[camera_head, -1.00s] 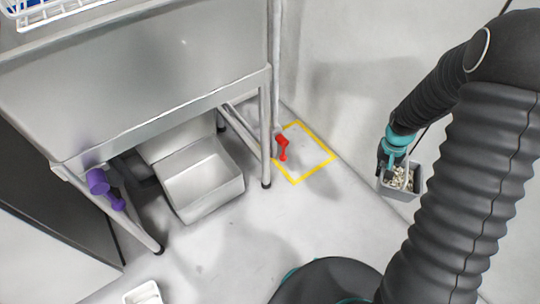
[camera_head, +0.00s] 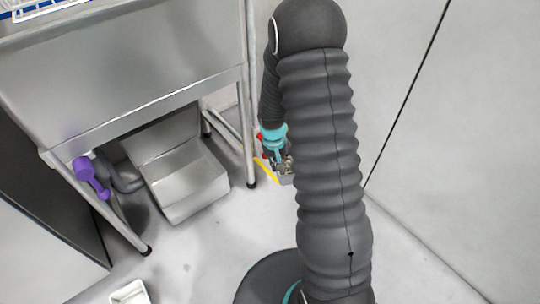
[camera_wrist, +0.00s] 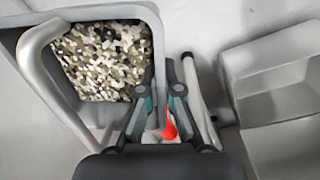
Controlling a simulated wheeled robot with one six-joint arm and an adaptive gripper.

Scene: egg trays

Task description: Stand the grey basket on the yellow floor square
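The grey basket hangs from my gripper (camera_head: 276,156) and is mostly hidden behind my arm in the head view; a corner of the basket (camera_head: 287,179) shows. In the wrist view the basket (camera_wrist: 110,12) fills the upper left, with speckled black, white and tan bits inside and a thick grey handle. My gripper (camera_wrist: 161,98) is shut at the handle, although the grip itself is partly hidden. The yellow floor square (camera_head: 266,170) shows only as a short strip left of the basket; my arm hides the rest. I cannot tell whether the basket touches the floor.
A red-handled fitting (camera_head: 261,138) by the table leg is mostly hidden; red shows beside my fingers in the wrist view (camera_wrist: 169,126). A steel table (camera_head: 150,80) and a steel bin (camera_head: 190,190) stand left. The floor at front right is clear.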

